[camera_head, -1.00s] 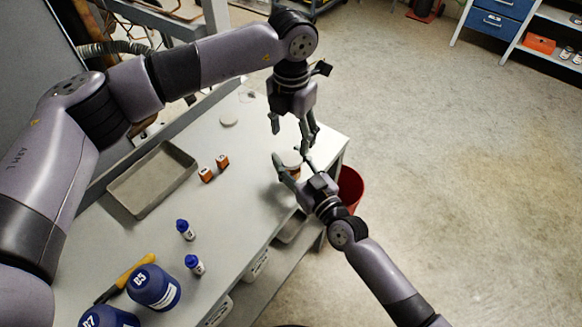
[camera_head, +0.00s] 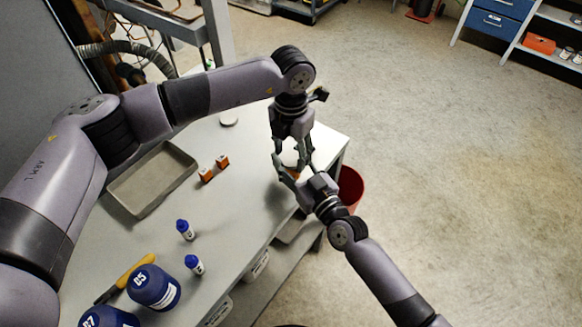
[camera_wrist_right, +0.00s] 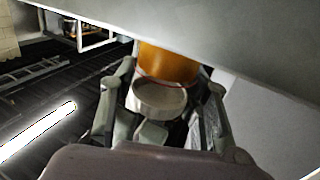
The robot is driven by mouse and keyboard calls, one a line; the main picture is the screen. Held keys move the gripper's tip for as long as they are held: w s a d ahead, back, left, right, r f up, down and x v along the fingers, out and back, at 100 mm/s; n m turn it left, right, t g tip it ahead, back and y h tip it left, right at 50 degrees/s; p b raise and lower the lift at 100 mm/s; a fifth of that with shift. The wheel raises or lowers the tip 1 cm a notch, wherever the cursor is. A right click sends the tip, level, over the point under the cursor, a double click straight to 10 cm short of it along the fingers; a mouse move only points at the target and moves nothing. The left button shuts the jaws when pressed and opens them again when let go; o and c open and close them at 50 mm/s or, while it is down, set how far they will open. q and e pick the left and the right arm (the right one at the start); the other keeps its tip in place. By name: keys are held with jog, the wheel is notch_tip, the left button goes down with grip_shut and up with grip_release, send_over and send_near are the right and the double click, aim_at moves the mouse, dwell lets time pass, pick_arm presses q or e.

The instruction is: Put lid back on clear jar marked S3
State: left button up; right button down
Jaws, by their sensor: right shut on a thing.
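My right gripper (camera_head: 290,170) is shut around the jar. The S3 mark is not readable.

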pick_arm(q)
jog(key=c, duration=0.9)
jog(key=m, duration=0.6)
jog(key=shift+a, duration=0.1)
jog(key=o, duration=1.3)
jog(key=shift+c, duration=0.2)
